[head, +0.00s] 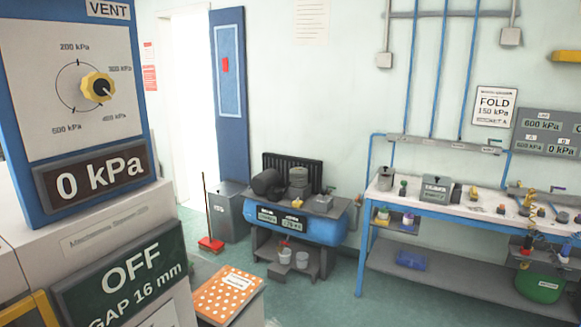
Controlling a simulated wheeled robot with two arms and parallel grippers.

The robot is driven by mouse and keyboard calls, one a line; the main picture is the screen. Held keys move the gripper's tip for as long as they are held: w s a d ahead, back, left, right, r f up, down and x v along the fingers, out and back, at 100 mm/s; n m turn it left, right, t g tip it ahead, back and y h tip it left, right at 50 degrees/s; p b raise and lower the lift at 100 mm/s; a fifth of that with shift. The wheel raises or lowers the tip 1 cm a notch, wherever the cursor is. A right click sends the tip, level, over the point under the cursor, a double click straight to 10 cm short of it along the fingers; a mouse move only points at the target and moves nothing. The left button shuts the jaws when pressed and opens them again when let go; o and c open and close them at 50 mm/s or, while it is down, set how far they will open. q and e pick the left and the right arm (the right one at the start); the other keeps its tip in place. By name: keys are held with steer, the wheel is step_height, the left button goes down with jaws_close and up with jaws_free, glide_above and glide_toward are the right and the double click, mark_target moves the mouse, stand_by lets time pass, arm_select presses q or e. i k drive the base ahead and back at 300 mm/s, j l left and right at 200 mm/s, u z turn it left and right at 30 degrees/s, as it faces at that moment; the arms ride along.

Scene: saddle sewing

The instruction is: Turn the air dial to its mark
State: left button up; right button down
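The air dial (97,87) is a yellow scalloped knob with a black centre on a white panel (35,50) at the upper left of the head view. The display (98,175) below the dial reads 0 kPa. Neither of my grippers is in view.
A green sign (125,275) reading OFF, GAP 16 mm is below the display. A blue-fronted machine (305,228) and a long workbench (470,205) are farther back. A wall sign (494,106) reads FOLD 150 kPa. Floor between them is clear.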

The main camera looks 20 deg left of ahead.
mark_target(97, 87)
steer(key=u, duration=0.45)
steer(key=k+j+u, duration=0.1)
steer(key=u, duration=0.35)
steer(key=j+u, duration=0.15)
steer(key=u, duration=0.3)
